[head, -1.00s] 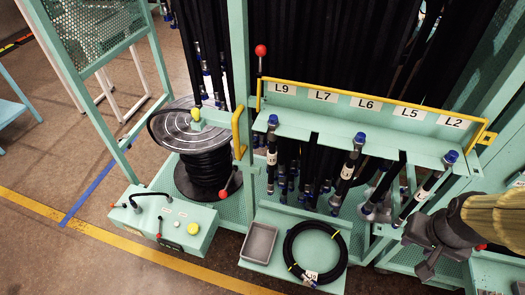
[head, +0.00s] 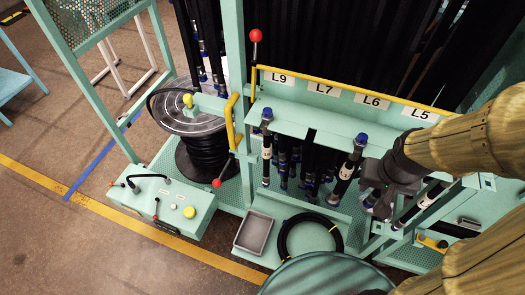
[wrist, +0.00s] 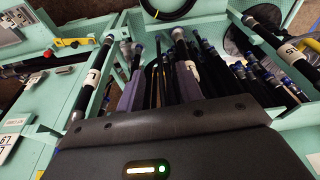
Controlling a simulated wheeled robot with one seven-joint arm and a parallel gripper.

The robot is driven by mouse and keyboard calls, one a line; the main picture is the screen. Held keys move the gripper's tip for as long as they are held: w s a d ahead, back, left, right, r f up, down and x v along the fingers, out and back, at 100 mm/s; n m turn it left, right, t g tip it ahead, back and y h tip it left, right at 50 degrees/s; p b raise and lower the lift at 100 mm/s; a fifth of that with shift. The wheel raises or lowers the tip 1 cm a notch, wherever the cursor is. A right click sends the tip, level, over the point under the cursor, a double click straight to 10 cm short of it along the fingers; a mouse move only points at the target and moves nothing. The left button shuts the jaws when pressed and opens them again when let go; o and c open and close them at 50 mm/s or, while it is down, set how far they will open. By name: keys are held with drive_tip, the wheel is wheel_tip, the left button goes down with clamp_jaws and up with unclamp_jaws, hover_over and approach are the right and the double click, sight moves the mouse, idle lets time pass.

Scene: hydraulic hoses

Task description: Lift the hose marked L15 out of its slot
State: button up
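Hoses with blue end caps hang in slots of a green rack. The left one (head: 267,145) and the middle one (head: 350,165) carry white tags. A tilted tagged hose (head: 425,198) is at the right, its upper end behind my arm. I cannot read L15 on any tag. My gripper (head: 378,196) is at the rack front, just right of the middle hose. In the wrist view its two grey-purple fingers (wrist: 160,88) are apart, with no hose clearly held. The tilted hose (wrist: 92,78) lies left of them; the middle hose (wrist: 187,52) shows behind the right finger.
The slot labels L9, L7, L6 and L5 (head: 418,112) line a yellow rail; my arm covers the area to their right. A grey tray (head: 253,232) and a coiled hose (head: 285,237) lie below. A hose reel (head: 195,125) and a control box (head: 165,204) stand left.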

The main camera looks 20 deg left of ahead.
drive_tip(key=shift+o, duration=0.4)
drive_tip(key=shift+s, duration=0.1)
drive_tip(key=shift+o, duration=1.3)
drive_tip(key=a+f+n+h+b, duration=0.8)
drive_tip(key=a+f+n, duration=0.45)
drive_tip(key=n, duration=0.55)
drive_tip(key=s+a+r+n+t+y+b, duration=0.1)
drive_tip(key=s+a+n+t+b, duration=0.1)
drive_tip(key=a+n+t, duration=0.5)
drive_tip(key=s+a+n+t+y+b, duration=0.1)
drive_tip(key=a+n+t+b, duration=0.3)
drive_tip(key=a, duration=1.1)
drive_tip(key=s+n+t, duration=0.1)
drive_tip(key=n+t, duration=0.2)
drive_tip(key=shift+s+a+r, duration=0.2)
drive_tip(key=shift+s+r, duration=0.05)
drive_tip(key=shift+r, duration=0.1)
drive_tip(key=shift+w, duration=0.1)
